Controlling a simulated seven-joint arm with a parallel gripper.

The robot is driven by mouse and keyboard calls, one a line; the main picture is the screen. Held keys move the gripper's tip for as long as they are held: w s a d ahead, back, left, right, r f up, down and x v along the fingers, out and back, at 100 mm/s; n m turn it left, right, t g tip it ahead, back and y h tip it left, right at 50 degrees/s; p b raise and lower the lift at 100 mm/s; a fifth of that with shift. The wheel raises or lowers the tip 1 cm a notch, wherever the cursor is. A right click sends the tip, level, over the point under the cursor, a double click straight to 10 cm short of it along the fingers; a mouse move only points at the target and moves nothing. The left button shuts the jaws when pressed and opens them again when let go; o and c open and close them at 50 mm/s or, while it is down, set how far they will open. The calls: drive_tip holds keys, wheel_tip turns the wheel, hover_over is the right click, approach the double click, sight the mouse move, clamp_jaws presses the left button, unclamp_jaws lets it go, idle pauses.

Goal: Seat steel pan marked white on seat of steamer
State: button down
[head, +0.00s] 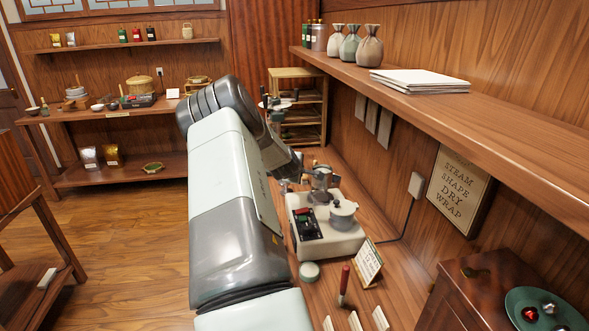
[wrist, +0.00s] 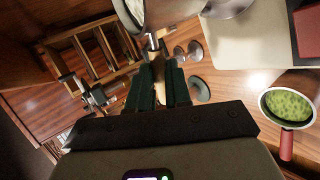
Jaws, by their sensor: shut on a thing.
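My gripper (wrist: 165,85) is shut on a slim handle between its dark green fingers in the wrist view. The handle leads up to a round steel pan (wrist: 172,10), cut off by the top edge. Its white mark cannot be made out. In the head view a steel shape that looks like this pan (head: 321,179) is above the far end of the steamer, and my arm hides much of the gripper. The pale steamer (head: 335,242) stands on the bench with a round steel pot-like part (head: 343,213) on top. The steamer's pale top (wrist: 245,42) also shows in the wrist view.
A red-handled pan with green contents (wrist: 288,105) lies at the right in the wrist view. Small steel pieces (wrist: 194,50) and a grey disc (wrist: 200,89) are near my fingers.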

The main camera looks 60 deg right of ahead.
drive_tip(key=shift+f, duration=2)
drive_tip(key=shift+f, duration=0.85)
drive_tip(key=c, duration=1)
unclamp_jaws()
drive_tip(key=shift+f, duration=0.1)
drive_tip(key=shift+a, duration=0.1)
